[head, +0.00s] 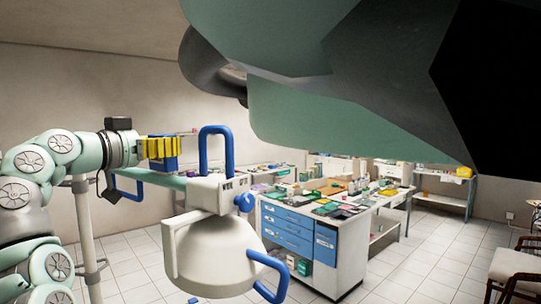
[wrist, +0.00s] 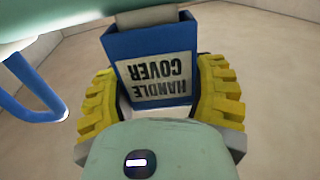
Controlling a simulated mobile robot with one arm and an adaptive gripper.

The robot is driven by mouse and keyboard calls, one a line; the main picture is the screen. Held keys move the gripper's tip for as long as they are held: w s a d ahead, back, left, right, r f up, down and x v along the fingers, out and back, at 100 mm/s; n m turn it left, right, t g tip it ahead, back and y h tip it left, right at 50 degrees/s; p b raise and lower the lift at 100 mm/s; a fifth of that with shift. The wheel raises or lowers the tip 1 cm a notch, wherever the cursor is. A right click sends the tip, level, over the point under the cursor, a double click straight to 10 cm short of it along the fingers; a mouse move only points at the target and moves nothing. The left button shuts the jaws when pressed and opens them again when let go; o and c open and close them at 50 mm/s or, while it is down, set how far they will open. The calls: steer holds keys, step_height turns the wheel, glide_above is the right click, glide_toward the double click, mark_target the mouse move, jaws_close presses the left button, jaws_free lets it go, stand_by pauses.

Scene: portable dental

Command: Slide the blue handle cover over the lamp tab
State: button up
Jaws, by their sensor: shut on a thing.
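My gripper (head: 160,148) is shut on the blue handle cover (head: 168,164), its ribbed yellow fingers on both sides. In the wrist view the handle cover (wrist: 150,40) lies between the fingers (wrist: 160,98), with its "HANDLE COVER" label upside down. A pale flat piece (wrist: 152,17), perhaps the lamp tab, meets the cover's far end; I cannot tell whether it is inside the cover. The white lamp head (head: 215,250) stands right of and below my gripper. The tab cannot be made out in the head view.
Blue loop handles stand on the lamp's top (head: 204,150) and lower right (head: 275,290). A teal lamp arm (head: 172,182) runs just below my gripper, with another blue loop (wrist: 35,92) beside it. A blue-drawered cabinet (head: 290,228) stands behind right.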

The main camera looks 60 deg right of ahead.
steer(key=o, duration=1)
steer(key=a, duration=1.2)
steer(key=shift+s, duration=0.15)
